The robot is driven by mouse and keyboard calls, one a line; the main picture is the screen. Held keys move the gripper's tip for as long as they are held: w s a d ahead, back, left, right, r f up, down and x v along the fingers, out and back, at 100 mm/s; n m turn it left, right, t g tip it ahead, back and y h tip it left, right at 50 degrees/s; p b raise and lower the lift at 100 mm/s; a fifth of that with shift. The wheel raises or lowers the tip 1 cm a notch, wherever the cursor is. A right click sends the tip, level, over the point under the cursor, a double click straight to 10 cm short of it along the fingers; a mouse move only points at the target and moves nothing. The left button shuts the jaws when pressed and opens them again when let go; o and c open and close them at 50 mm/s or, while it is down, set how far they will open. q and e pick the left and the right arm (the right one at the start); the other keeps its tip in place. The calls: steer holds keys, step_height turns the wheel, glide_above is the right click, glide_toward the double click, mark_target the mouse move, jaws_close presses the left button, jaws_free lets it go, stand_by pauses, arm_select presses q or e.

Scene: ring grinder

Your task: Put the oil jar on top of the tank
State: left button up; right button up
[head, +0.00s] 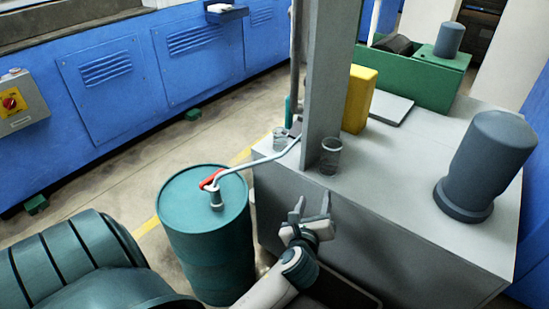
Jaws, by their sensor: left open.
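Two clear glass jars stand near the front left edge of the grey tank (400,165). One jar (330,157) is just right of a grey post, and a smaller-looking jar (280,139) is left of the post. I cannot tell which is the oil jar. Both look upright, and I cannot tell what they contain. My left gripper (312,207) is open and empty, in front of the tank's side and below the right jar, apart from both jars. My right gripper is not in view.
A teal drum (208,235) with a red-handled pump and bent pipe stands left of the tank, the pipe reaching toward the left jar. The grey post (325,85) rises between the jars. A yellow canister (359,100) and a dark motor (490,160) stand on the tank.

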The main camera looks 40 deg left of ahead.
arm_select(q)
steer(key=s+d+f+n+g+h, duration=0.2)
steer(key=s+f+n, duration=0.4)
steer(key=s, duration=0.4)
steer(key=s+d+f+n+g+h, duration=0.3)
steer(key=s+d+f+n+g, duration=0.1)
steer(key=s+f+n, duration=0.3)
steer(key=s+d+f+n+g+h, duration=0.2)
steer(key=s+d+f+n+g, duration=0.2)
steer(key=s+n, duration=0.5)
steer(key=s+d+f, duration=0.1)
steer(key=s+f, duration=0.1)
steer(key=s, duration=0.2)
steer(key=shift+f+n+h, duration=0.15)
steer(key=shift+n+h, duration=0.15)
steer(key=shift+n, duration=0.1)
steer(key=shift+s, duration=0.1)
